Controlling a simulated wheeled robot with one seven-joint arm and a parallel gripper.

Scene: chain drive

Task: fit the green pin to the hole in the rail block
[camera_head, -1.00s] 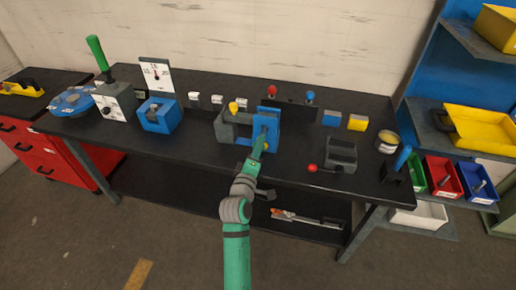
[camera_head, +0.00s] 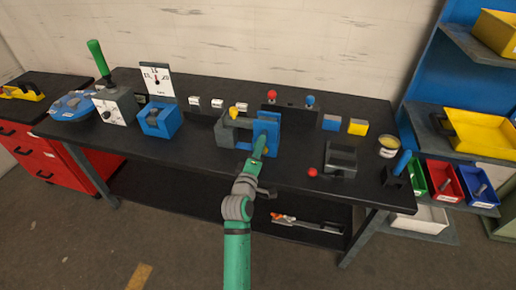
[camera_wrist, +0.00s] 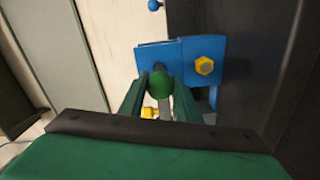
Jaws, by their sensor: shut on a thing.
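My gripper (camera_wrist: 160,98) is shut on the green pin (camera_wrist: 160,83), whose round green end shows between the fingers in the wrist view. The pin points at a blue block (camera_wrist: 182,50) that looks like the rail block. The pin's far end and the hole are hidden, so I cannot tell whether the pin is in the hole. A yellow hex bolt (camera_wrist: 205,66) sits on the block's face, right of the pin. In the head view my gripper (camera_head: 260,150) is at the front of the blue block (camera_head: 268,125), and the pin cannot be made out.
A grey clamp body with a yellow knob (camera_head: 234,110) stands left of the blue block. A grey block (camera_head: 340,160) with a red ball (camera_head: 313,173) is to the right. A blue vise-like block (camera_head: 160,120) is further left. The bench front between them is mostly clear.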

